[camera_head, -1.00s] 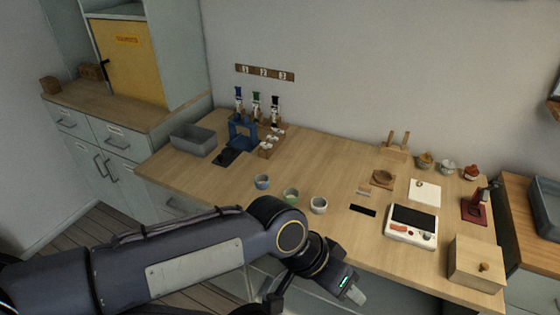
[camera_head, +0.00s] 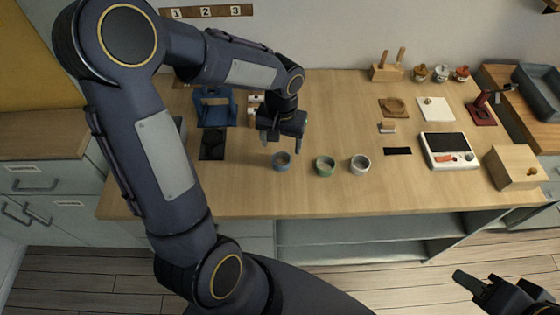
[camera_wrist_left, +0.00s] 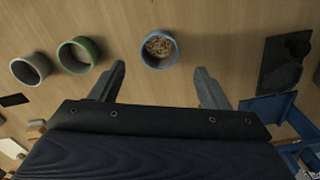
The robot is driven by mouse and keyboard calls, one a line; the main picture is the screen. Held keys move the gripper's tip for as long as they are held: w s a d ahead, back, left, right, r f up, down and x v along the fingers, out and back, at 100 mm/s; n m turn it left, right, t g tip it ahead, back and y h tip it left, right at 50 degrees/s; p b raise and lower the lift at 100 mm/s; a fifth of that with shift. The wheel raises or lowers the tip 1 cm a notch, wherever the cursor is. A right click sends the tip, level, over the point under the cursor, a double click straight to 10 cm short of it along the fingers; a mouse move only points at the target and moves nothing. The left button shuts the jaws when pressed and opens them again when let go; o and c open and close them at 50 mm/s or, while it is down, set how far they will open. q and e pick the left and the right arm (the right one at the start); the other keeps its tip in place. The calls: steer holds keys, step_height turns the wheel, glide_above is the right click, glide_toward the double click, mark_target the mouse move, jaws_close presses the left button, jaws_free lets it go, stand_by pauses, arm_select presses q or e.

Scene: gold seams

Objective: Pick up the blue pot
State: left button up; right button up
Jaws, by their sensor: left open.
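The blue pot (camera_head: 281,162) stands upright on the table near its front edge, at the left end of a row of three small pots. In the left wrist view the blue pot (camera_wrist_left: 146,57) holds brown crumbly stuff. My left gripper (camera_head: 281,142) is open and empty, with its fingers pointing down just behind the pot. In the left wrist view the pot lies ahead of my left fingertips (camera_wrist_left: 159,70), sideways between them and not gripped. My right gripper (camera_head: 474,288) is at the lower right, away from the table; its opening is unclear.
A green pot (camera_head: 325,166) and a grey-white pot (camera_head: 360,164) stand to the right of the blue one. A dark pad (camera_head: 212,145) and a blue stand (camera_head: 214,108) are to the left.

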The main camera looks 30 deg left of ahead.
mark_target(281, 164)
arm_select(q)
step_height(281, 164, down, 6)
steer(key=shift+s+r, duration=0.1)
steer(key=shift+d, duration=0.1)
steer(key=c, duration=1)
steer(key=shift+r, duration=0.1)
steer(key=shift+c, duration=0.2)
